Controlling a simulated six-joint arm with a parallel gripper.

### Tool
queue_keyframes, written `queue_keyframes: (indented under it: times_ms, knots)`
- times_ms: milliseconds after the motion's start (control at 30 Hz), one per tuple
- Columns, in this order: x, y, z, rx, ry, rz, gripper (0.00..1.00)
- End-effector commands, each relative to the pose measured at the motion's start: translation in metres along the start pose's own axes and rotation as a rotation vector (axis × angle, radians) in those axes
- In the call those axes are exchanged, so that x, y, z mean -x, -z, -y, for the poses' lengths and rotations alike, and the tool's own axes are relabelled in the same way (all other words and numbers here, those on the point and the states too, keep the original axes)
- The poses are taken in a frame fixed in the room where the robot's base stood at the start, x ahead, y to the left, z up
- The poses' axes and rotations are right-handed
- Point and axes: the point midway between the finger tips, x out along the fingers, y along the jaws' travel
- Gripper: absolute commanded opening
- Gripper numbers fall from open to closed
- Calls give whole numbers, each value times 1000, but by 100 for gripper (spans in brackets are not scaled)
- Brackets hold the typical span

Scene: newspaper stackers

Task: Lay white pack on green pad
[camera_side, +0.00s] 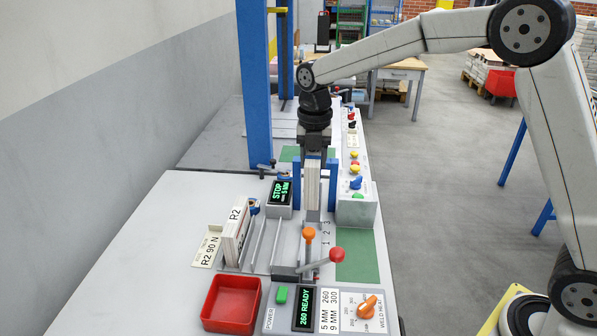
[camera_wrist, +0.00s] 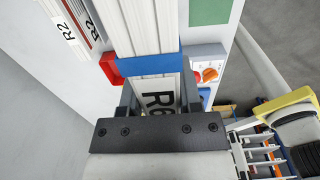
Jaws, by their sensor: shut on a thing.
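My gripper (camera_side: 313,160) is shut on a white pack (camera_side: 312,187) of several thin layers, standing on edge below the jaws. In the wrist view my gripper (camera_wrist: 158,100) has a dark finger on each side of the pack (camera_wrist: 148,25), which shows a black printed label and a blue band across it. In the side view blue uprights flank the pack; I cannot tell whether its lower end touches anything. A green pad (camera_side: 358,258) lies flat on the bench, nearer the camera and to the right of the pack. A green patch also shows in the wrist view (camera_wrist: 209,11).
White R2 pieces (camera_side: 236,235) stand in a rack at left, by metal rails. A red bin (camera_side: 232,304), a control box (camera_side: 325,312) and red- and orange-knobbed levers (camera_side: 337,255) are in front. A blue post (camera_side: 254,85) rises behind; another green area (camera_side: 290,153) lies there.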

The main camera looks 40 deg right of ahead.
Motion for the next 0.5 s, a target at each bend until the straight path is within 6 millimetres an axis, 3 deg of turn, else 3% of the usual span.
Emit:
queue_keyframes:
  times_ms: [267, 500]
  knots:
    - [-20, -3, 20, -3, 1, -1, 0]
    - [-55, -4, 59, -3, 1, -1, 0]
